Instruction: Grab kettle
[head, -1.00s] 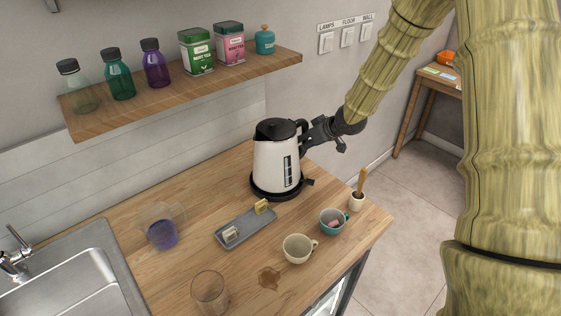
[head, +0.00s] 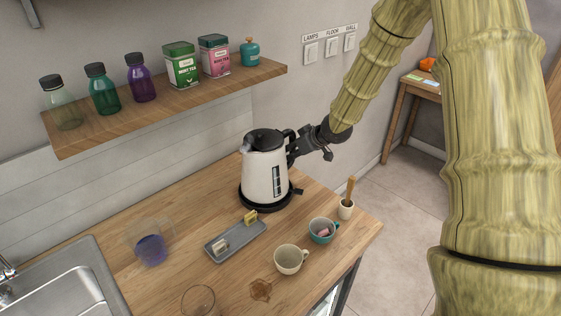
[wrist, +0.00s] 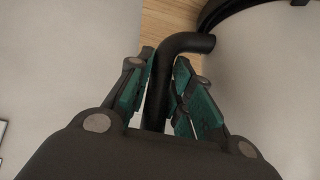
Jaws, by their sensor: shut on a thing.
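The kettle (head: 263,170) is white with a black lid, black handle and a dark level window. It stands upright on its round black base (head: 252,203) on the wooden counter. My gripper (head: 293,149) reaches it from the right at the handle. In the wrist view my gripper (wrist: 160,85) has its green-padded fingers on both sides of the black handle (wrist: 158,90), shut on it. The kettle body fills the right of the wrist view. The fingertips are partly hidden in the head view.
A grey tray (head: 219,250) with small items, a cream cup (head: 287,262), a teal cup (head: 318,233) and a white pot (head: 346,210) stand in front. A jug (head: 133,240) and glass stand left, near the sink (head: 75,290). A shelf (head: 165,112) with bottles and tins hangs above.

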